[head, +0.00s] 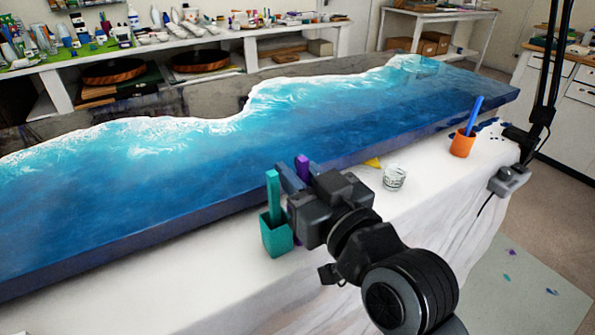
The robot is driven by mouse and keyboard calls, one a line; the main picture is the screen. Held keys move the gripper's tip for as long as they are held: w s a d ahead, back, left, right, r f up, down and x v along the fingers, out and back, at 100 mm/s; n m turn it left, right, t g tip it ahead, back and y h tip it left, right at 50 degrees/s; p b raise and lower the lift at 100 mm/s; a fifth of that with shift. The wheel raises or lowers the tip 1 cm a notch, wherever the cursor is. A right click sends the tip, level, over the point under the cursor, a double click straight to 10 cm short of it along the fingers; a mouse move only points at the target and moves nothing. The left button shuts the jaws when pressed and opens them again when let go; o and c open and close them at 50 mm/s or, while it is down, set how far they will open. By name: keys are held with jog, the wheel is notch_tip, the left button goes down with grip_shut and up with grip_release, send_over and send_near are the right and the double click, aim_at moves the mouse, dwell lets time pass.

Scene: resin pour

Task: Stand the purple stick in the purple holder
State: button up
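The top of an upright purple stick (302,161) shows just beyond the fingers of my gripper (299,176). Its lower part is hidden behind the gripper. My gripper is over the white-covered table's front side, with its fingers close around or beside the stick; I cannot tell whether they touch it. The purple holder is not clearly visible; a thin dark purple sliver shows between the teal holder and my gripper, and the rest there is hidden. I cannot see what the stick's lower end rests in.
A teal holder (276,238) with a teal stick (273,192) stands just left of my gripper. A clear glass (395,179) and an orange holder (462,145) with a blue stick (474,114) stand to the right. The blue resin slab (200,185) lies behind.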

jog(key=o, duration=0.4)
jog(key=shift+s+d, duration=0.1)
jog(key=b+v, duration=0.1)
jog(key=v, duration=0.6)
jog(key=shift+s+d, duration=0.15)
jog(key=shift+s, duration=0.05)
dwell(0.6)
